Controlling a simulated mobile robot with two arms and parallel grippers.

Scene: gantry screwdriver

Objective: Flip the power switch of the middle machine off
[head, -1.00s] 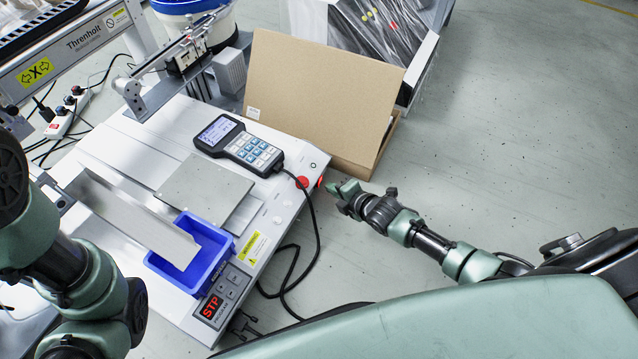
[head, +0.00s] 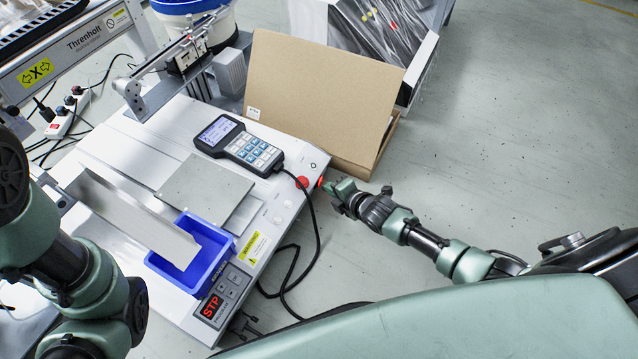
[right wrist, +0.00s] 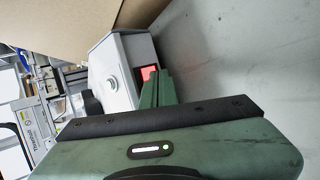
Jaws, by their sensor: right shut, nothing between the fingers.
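The middle machine (head: 135,160) is a white benchtop unit with a handheld controller (head: 240,146) lying on top. Its power switch (right wrist: 149,72) is a red, lit rocker in a dark recess on the machine's end face. In the head view only a small red part of the switch (head: 320,182) shows near the corner. My right gripper (head: 331,185) is shut and empty, its fingertips right at the switch. In the right wrist view the green fingers (right wrist: 157,88) overlap the lower right of the switch; I cannot tell whether they touch. My left gripper is out of view.
An open cardboard box (head: 320,100) stands just behind the machine's right end. A blue bin (head: 205,250) is at the near side. The floor at right is clear.

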